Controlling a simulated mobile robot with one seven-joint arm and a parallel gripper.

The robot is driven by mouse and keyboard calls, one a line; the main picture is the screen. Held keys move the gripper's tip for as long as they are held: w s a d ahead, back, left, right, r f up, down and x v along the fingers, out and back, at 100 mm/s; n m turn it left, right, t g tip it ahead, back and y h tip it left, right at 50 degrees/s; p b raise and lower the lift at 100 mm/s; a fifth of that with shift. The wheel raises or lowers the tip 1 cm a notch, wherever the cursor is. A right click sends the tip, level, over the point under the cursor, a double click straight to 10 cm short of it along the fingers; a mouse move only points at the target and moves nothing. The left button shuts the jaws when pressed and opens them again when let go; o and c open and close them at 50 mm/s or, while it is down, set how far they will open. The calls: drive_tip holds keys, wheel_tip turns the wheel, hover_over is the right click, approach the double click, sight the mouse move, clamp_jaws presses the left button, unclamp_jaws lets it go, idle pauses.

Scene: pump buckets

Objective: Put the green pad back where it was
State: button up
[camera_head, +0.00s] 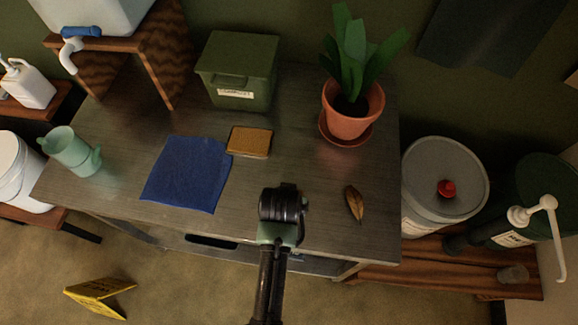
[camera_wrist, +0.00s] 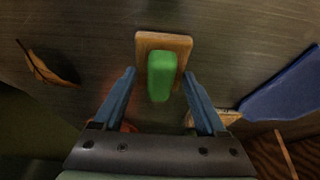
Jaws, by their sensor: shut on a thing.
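A green pad (camera_wrist: 161,76) shows in the wrist view between the two blue fingers of my gripper (camera_wrist: 159,72). A tan rectangular piece (camera_wrist: 150,39) lies directly behind it; I cannot tell whether the two are joined. My gripper is shut on the green pad over the grey table. In the head view my black wrist (camera_head: 283,206) is above the table's front part and hides the fingers and the pad. I cannot tell whether the pad touches the table.
A blue cloth (camera_head: 187,174) and a tan sponge (camera_head: 250,141) lie left of my wrist. A dry leaf (camera_head: 354,204) lies to the right. A potted plant (camera_head: 352,105), a green compost bin (camera_head: 239,75) and a pale green cup (camera_head: 72,151) stand on the table (camera_head: 300,150).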

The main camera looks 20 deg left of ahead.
drive_tip(key=o, duration=1.1)
drive_tip(key=shift+f, duration=0.1)
drive_tip(key=shift+o, duration=0.2)
drive_tip(key=v, duration=1.2)
drive_tip(key=w+d+r+m+t, duration=0.1)
drive_tip(key=w+r+t, duration=0.35)
drive_tip(key=r, duration=0.55)
drive_tip(key=w+d+r+t+y, duration=0.1)
drive_tip(key=w+r+t, duration=0.2)
drive_tip(key=w+r, duration=0.45)
drive_tip(key=w+d+r+m+t, duration=0.1)
drive_tip(key=w+r+t, duration=0.25)
drive_tip(key=r, duration=0.75)
drive_tip(key=s+d+r+t, duration=0.2)
drive_tip(key=s+r+t, duration=0.1)
drive_tip(key=r, duration=0.8)
drive_tip(key=s+d+r+t+h, duration=0.1)
drive_tip(key=s+d+r+t, duration=0.2)
drive_tip(key=r, duration=0.7)
drive_tip(key=s+d+r+m+t+h, duration=0.1)
drive_tip(key=s+d+r+t, duration=0.2)
drive_tip(key=r, duration=0.8)
drive_tip(key=s+t, duration=0.2)
drive_tip(key=t, duration=0.1)
drive_tip(key=shift+d+r, duration=0.25)
drive_tip(key=shift+r, duration=0.05)
